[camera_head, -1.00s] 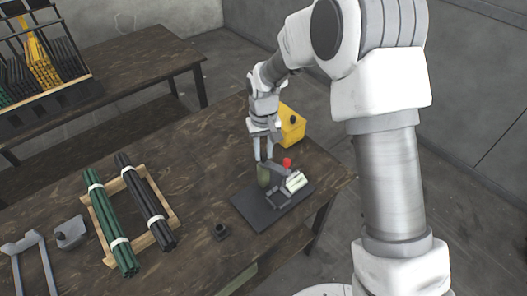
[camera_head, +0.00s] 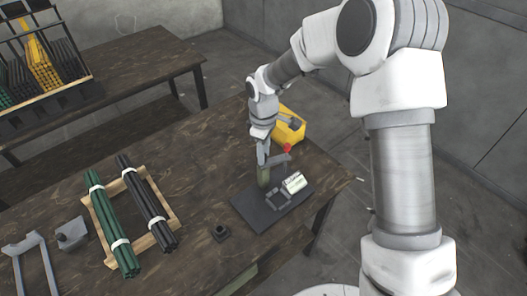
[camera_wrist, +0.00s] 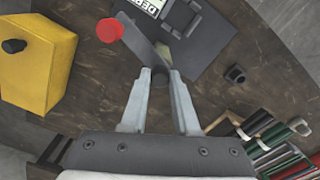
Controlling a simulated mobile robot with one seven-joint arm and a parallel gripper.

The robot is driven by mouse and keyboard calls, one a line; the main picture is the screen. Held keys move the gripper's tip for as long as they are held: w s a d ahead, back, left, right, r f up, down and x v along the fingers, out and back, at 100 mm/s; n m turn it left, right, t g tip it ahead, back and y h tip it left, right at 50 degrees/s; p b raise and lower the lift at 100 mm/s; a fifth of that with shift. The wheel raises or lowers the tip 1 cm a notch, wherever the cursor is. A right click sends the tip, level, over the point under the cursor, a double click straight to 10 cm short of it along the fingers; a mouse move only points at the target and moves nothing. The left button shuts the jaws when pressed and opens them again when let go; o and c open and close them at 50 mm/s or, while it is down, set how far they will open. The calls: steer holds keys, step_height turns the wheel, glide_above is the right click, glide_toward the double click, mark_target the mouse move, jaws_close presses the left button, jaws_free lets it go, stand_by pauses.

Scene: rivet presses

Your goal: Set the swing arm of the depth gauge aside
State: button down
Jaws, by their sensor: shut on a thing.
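The depth gauge stands on a dark base plate (camera_head: 252,211) near the table's right end, with a green post (camera_head: 263,177) and a white display block (camera_head: 294,183). Its grey swing arm (camera_head: 279,160) ends in a red knob (camera_head: 287,148) and points toward the back right, clear of the display. My gripper (camera_head: 262,162) is above the post, shut on the swing arm. In the wrist view, the fingertips (camera_wrist: 161,72) are at the near end of the swing arm (camera_wrist: 143,42); the red knob (camera_wrist: 109,30) is at its far end. The exact contact is partly hidden.
A yellow box (camera_head: 290,127) stands behind the gauge, close to the red knob. A small dark cup (camera_head: 220,232) is left of the plate. A wooden rack (camera_head: 176,200) holds green and black rod bundles.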

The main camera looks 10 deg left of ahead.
steer(key=shift+n, duration=0.7)
steer(key=c, duration=0.7)
jaws_free()
steer(key=shift+o, duration=0.2)
step_height(320, 180, up, 18)
steer(key=p, duration=0.1)
steer(key=shift+f, duration=0.25)
